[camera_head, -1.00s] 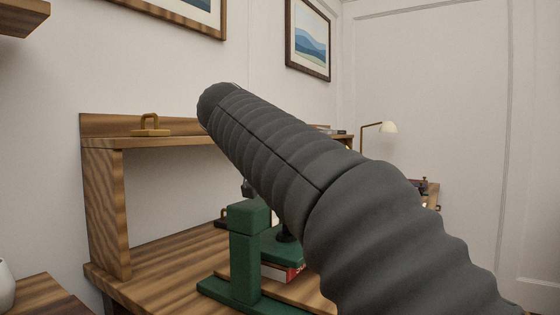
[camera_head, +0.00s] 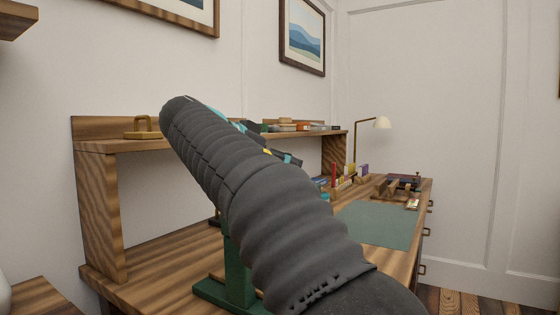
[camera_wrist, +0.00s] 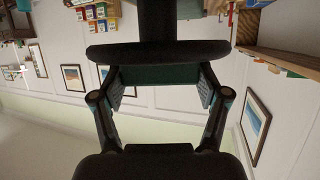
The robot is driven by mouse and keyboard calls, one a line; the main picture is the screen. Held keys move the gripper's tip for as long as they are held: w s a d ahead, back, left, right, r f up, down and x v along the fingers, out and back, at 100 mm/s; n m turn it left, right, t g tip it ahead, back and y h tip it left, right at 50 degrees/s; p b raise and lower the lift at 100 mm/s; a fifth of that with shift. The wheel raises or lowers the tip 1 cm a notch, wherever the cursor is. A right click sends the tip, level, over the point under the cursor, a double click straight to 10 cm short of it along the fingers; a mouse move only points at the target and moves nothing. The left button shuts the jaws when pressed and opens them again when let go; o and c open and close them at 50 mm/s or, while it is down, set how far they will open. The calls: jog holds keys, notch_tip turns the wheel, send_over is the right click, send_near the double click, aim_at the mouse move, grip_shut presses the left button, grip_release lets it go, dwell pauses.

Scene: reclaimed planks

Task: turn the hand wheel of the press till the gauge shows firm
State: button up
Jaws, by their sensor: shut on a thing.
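The green press (camera_head: 236,272) stands on the desk in the head view, mostly hidden behind my dark arm. Its hand wheel and gauge do not show there, so I cannot read the gauge. In the wrist view, my gripper (camera_wrist: 160,84) has its fingers spaced apart on either side of a dark, greenish piece. A black bar-like shape, likely the hand wheel (camera_wrist: 160,50) seen edge-on, crosses just beyond the fingertips, with a thick dark post behind it. My gripper is shut on the hand wheel, though the exact contact is unclear.
The wooden desk (camera_head: 160,270) carries a raised shelf (camera_head: 98,215) with a brass weight-like object (camera_head: 143,128). A green mat (camera_head: 378,223) lies clear to the right. Small coloured items and a lamp (camera_head: 381,123) stand farther back.

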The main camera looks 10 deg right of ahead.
jog(key=shift+f, duration=0.15)
jog(key=o, duration=1.2)
jog(key=shift+a+r, duration=0.15)
jog(key=shift+r, duration=0.05)
jog(key=v, duration=1.1)
jog(key=shift+s+a+r, duration=0.2)
jog(key=shift+a, duration=0.05)
